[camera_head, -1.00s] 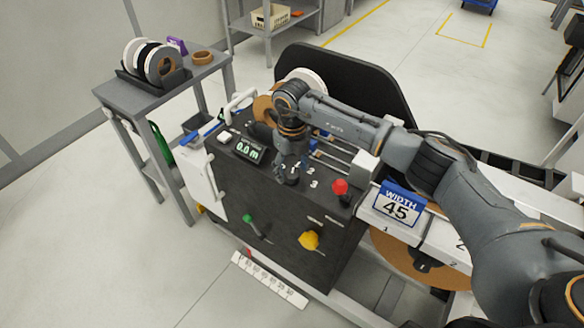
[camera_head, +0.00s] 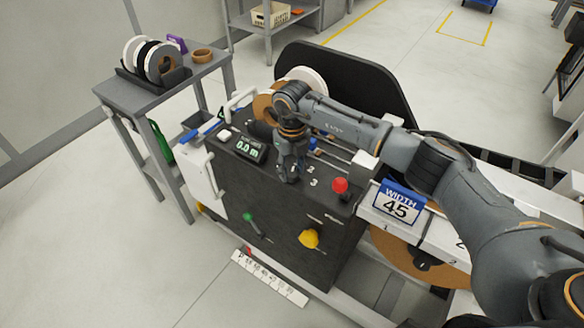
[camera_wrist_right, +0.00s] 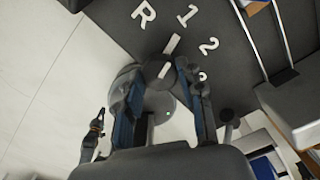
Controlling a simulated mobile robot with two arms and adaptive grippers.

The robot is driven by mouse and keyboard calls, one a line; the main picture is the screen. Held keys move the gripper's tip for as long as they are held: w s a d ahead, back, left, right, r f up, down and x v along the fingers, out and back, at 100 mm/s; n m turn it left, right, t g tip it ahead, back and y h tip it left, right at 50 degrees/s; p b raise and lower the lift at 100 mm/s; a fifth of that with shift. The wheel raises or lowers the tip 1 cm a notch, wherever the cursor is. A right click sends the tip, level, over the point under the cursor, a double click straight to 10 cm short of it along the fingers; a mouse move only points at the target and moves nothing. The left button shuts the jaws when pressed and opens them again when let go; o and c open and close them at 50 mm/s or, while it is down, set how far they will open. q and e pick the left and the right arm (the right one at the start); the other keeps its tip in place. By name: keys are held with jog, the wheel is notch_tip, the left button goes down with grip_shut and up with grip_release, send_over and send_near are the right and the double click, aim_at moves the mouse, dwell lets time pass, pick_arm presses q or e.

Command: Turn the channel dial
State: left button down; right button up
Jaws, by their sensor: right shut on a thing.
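The channel dial (camera_wrist_right: 158,70) is a dark round knob with a white pointer line on the machine's dark top panel. In the right wrist view it sits between the two blue-lined fingers of my right gripper (camera_wrist_right: 160,80), which is shut on it. The pointer lies between the R (camera_wrist_right: 143,14) and the 1 (camera_wrist_right: 187,15), closer to the 1. The 2 (camera_wrist_right: 208,45) and a partly hidden 3 follow to the right. In the head view my right gripper (camera_head: 289,172) reaches down onto the panel and hides the dial. My left gripper is not in view.
A red button (camera_head: 340,186) stands right of the dial. A display reading 0.0 m (camera_head: 250,149) is to its left. A WIDTH 45 sign (camera_head: 397,202) stands at the right. Metal rods run beside the dial. A side table (camera_head: 121,95) holds tape rolls.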

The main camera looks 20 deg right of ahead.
aim_at(292, 172)
jog(key=m, duration=0.9)
jog(key=shift+p, duration=0.4)
jog(key=m+p, duration=0.1)
jog(key=m, duration=0.3)
jog(key=shift+m+p, duration=0.55)
jog(key=shift+m, duration=1.65)
jog(key=o, duration=1.2)
notch_tip(292, 172, up, 12)
